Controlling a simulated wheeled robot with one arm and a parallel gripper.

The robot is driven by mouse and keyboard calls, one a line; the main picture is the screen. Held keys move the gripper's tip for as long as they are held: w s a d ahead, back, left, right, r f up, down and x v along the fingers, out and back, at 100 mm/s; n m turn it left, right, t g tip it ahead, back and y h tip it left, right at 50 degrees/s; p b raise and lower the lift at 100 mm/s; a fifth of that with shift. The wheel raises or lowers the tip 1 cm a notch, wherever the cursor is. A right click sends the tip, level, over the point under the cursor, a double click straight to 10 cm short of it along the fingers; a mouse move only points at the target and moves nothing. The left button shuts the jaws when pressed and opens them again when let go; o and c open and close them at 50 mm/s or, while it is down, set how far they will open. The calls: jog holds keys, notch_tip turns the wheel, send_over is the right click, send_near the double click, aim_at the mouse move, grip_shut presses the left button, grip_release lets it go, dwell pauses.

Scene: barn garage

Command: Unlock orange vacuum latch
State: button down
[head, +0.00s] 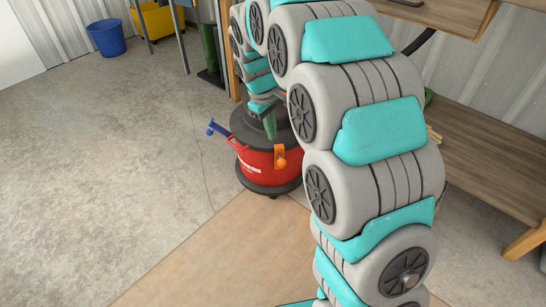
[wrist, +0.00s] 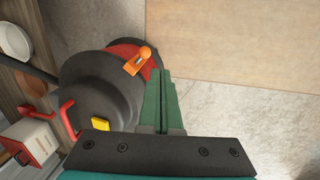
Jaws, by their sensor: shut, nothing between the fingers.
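The vacuum is a round red canister (head: 255,165) with a dark top and dark base, standing on the floor beyond my arm. Its orange latch (head: 280,157) is on the side facing the head camera, with a rounded knob at its upper end. In the wrist view the orange latch (wrist: 137,62) lies across the edge of the vacuum's dark lid (wrist: 95,90). My gripper (wrist: 160,76) has green fingers shut together with nothing between them. Its tips appear just right of and below the latch in that view, apart from it. In the head view my gripper (head: 270,125) is partly hidden by my arm.
A blue handle or latch (head: 216,129) sticks out at the vacuum's left. A wooden bench (head: 490,165) stands to the right. A blue bucket (head: 107,38) and yellow bin (head: 158,20) are at the back. Concrete floor (head: 100,160) at left is clear.

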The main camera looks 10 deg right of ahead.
aim_at(281, 164)
jog(key=w+a+f+n+b, duration=0.1)
jog(key=w+a+f+n, duration=0.1)
jog(key=w+f, duration=0.4)
jog(key=w+a, duration=0.1)
jog(key=w, duration=0.1)
jog(key=shift+w+f+t+h, duration=0.15)
jog(key=shift+w+t+h, duration=0.15)
jog(key=shift+t, duration=0.1)
jog(key=s+d+f+b, duration=0.1)
jog(key=d+f, duration=0.3)
jog(key=f, duration=0.6)
jog(key=shift+s+d+f+b, duration=0.2)
jog(key=shift+d+b, duration=0.15)
jog(key=shift+b, duration=0.1)
jog(key=shift+s+f, duration=0.1)
jog(key=shift+s+f+t+b, duration=0.1)
jog(key=shift+s+t+b, duration=0.2)
jog(key=shift+t, duration=0.1)
